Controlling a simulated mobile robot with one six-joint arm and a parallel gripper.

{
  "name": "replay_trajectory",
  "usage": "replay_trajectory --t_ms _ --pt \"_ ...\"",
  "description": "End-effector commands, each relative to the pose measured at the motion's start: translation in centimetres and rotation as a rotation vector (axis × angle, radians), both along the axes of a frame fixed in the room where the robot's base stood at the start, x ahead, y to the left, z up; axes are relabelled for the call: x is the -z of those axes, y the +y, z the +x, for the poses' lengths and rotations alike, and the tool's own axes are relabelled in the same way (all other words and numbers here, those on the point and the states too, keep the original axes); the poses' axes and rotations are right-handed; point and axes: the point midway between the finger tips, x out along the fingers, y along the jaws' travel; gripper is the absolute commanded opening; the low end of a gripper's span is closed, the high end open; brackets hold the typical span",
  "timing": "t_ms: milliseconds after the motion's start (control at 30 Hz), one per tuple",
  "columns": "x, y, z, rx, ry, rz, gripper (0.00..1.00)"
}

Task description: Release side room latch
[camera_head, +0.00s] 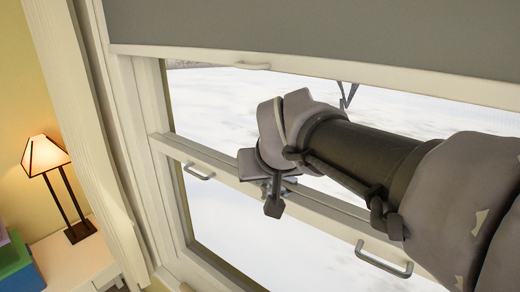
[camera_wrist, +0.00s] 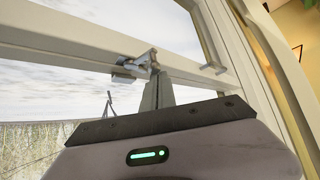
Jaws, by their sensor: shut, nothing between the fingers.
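A small metal window latch (camera_wrist: 138,63) sits on the white meeting rail in the wrist view. My gripper's two slim grey fingers (camera_wrist: 157,92) are shut together with nothing between them. Their tips are close in front of the latch; whether they touch it I cannot tell. In the head view my gripper (camera_head: 272,187) reaches from the right to the middle rail of the window. There my own gripper and wrist largely cover the latch.
The window sash has two pull handles on its lower part, a left one (camera_head: 199,172) and a right one (camera_head: 384,259). A grey blind (camera_head: 310,30) hangs across the top. A lit lamp (camera_head: 45,158) stands on a white surface at left.

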Motion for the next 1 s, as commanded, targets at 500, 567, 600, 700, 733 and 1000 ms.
replay_trajectory --t_ms 500,567,600,700,733,1000 --pt "0.0 1.1 -1.1 -0.001 -0.001 0.000 0.00" --pt "0.0 1.1 -1.2 0.000 0.000 0.000 0.00" --pt "-0.1 1.1 -1.2 0.000 0.000 0.000 0.00" --pt "-0.1 1.1 -1.2 0.000 0.000 0.000 0.00" --pt "-0.1 1.1 -1.2 0.000 0.000 0.000 0.00" --pt "-1.1 1.0 -1.1 0.000 -0.001 0.000 0.00"
